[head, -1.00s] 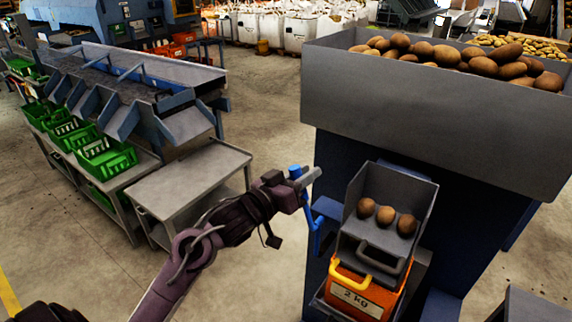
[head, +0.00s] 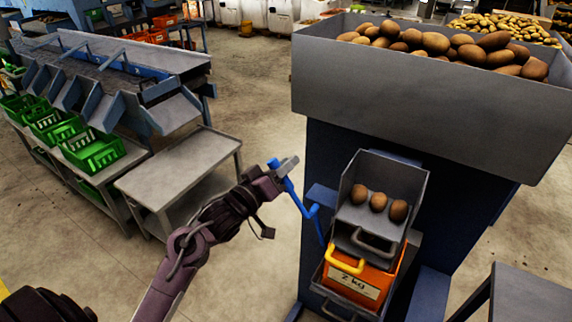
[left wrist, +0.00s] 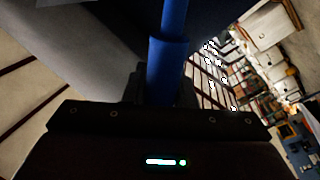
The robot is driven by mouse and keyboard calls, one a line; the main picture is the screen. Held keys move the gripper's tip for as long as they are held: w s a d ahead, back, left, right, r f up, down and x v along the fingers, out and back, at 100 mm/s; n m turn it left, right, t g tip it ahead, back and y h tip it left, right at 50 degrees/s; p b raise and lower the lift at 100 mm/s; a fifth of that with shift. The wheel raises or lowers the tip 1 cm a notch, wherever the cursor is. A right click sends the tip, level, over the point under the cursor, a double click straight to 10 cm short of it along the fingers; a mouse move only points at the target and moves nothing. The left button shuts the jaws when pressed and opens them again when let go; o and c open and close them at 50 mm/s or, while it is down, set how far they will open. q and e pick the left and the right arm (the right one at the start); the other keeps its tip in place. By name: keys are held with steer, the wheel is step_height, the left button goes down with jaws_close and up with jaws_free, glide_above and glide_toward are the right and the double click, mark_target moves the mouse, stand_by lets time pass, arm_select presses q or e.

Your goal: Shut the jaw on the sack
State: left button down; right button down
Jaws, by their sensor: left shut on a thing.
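My left gripper (head: 286,168) is shut on the upper end of a blue crank-shaped lever (head: 306,207) at the left side of the dark blue machine. In the left wrist view the blue lever (left wrist: 167,55) stands between the jaws. An orange sack (head: 365,283) with a "2 kg" label and a yellow handle sits low in the machine's front. A grey bar loop (head: 374,243) is above the sack, below a grey chute (head: 413,187) with three potatoes (head: 378,201). I cannot tell whether the jaw touches the sack. My right gripper is out of view.
A large grey hopper (head: 420,98) full of potatoes overhangs the machine. A bare grey table (head: 180,175) stands left of my arm, beside a sorter with green crates (head: 92,150). A grey surface (head: 530,300) is at the lower right. Floor shows between table and machine.

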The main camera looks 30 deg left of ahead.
arm_select(q)
steer(key=c, duration=1.5)
jaws_free()
steer(key=shift+a+f, duration=0.15)
steer(key=shift+f, duration=0.3)
steer(key=shift+o, duration=1.1)
steer(key=shift+a, duration=0.1)
steer(key=shift+o, duration=0.2)
steer(key=shift+a, duration=0.2)
steer(key=shift+r, duration=0.1)
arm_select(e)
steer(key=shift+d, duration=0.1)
arm_select(q)
steer(key=shift+d+r, duration=0.1)
steer(key=shift+d, duration=0.05)
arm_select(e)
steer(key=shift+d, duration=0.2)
arm_select(q)
steer(key=shift+s+f, duration=0.2)
steer(key=shift+s, duration=0.3)
steer(key=b+v, duration=0.2)
steer(key=v, duration=0.4)
steer(key=shift+s+a+b, duration=0.25)
steer(key=shift+s+b, duration=0.1)
steer(key=shift+s, duration=0.05)
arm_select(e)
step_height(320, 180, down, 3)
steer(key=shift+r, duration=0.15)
